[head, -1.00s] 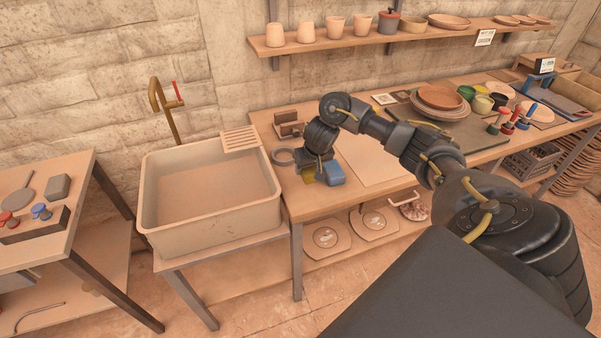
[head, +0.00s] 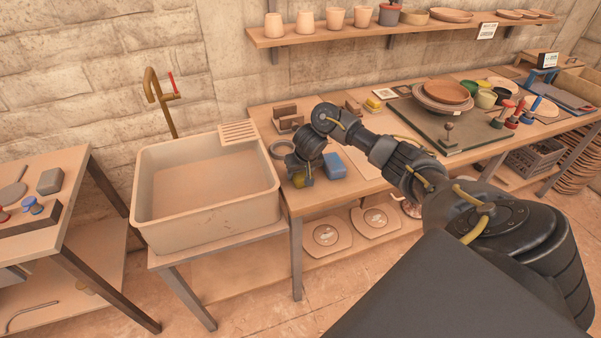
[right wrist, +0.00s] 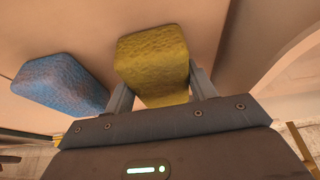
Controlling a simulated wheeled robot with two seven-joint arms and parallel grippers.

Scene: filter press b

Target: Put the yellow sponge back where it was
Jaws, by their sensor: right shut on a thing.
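The yellow sponge (head: 302,182) is between the fingers of my right gripper (head: 300,175), over the left end of the long worktable beside the sink. In the right wrist view the yellow sponge (right wrist: 155,58) fills the space between the two fingers of my right gripper (right wrist: 162,92), which is shut on it. I cannot tell if the sponge touches the tabletop. A blue sponge (head: 334,166) lies just right of it, apart; it also shows in the right wrist view (right wrist: 62,84). My left gripper is not in view.
The sink (head: 207,213) stands left of my right gripper, with a ribbed board (head: 238,133) on its back corner. A grey ring (head: 282,149) and brown blocks (head: 286,116) lie behind the gripper. A small yellow block (head: 373,104) lies farther back. Plates and pots stand right.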

